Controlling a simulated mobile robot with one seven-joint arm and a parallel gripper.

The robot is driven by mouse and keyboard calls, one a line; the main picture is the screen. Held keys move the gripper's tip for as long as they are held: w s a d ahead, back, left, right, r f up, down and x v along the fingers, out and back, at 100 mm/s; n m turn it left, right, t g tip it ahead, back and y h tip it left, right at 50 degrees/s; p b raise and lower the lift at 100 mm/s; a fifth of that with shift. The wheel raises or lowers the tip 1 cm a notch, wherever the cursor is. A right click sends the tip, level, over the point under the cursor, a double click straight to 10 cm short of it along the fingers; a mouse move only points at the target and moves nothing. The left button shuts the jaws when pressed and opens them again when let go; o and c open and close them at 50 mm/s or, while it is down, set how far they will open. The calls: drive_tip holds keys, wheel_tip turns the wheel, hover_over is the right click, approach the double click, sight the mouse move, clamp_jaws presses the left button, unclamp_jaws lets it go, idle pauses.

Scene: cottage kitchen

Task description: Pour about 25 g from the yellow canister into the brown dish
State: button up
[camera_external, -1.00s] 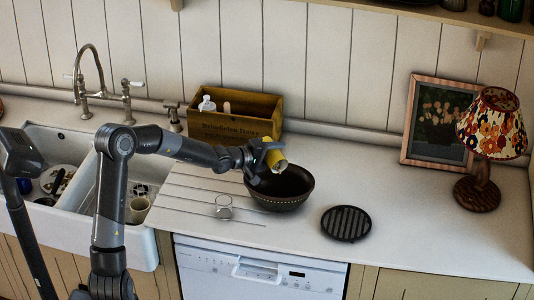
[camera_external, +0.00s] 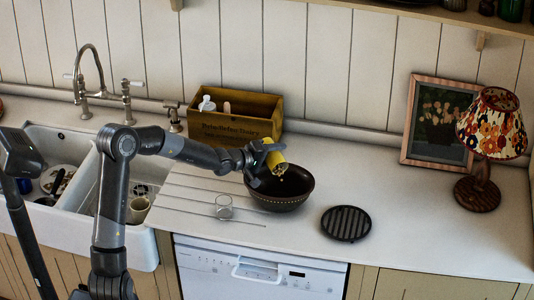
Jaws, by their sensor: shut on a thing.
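The brown dish (camera_external: 281,199) is a dark round bowl with a dotted band, standing on the white counter. My gripper (camera_external: 266,159) is shut on the yellow canister (camera_external: 275,158) and holds it above the back left of the dish. The canister is tilted with its mouth down and to the right. A few small light bits show just below its mouth, over the dish. The dish's inside is dark, and how much lies in it is too small to tell.
A small clear glass (camera_external: 223,207) stands left of the dish. A black round trivet (camera_external: 346,223) lies to the right. A wooden box (camera_external: 235,120) stands behind. A lamp (camera_external: 479,190) and a framed picture (camera_external: 437,130) are at the right. The sink (camera_external: 90,200) is at the left.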

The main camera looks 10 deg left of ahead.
idle(0.3)
drive_tip(key=shift+w+a+r, duration=0.1)
drive_tip(key=shift+a+r, duration=0.05)
drive_tip(key=shift+w+a+n+g+h, duration=0.2)
drive_tip(key=shift+n+g+h, duration=0.1)
drive_tip(key=shift+n, duration=0.5)
drive_tip(key=shift+w+a+f+n, duration=0.1)
drive_tip(key=shift+w+f+n, duration=0.05)
drive_tip(key=shift+f+n, duration=0.3)
drive_tip(key=shift+r, duration=0.25)
drive_tip(key=shift+n, duration=0.25)
drive_tip(key=shift+g, duration=0.3)
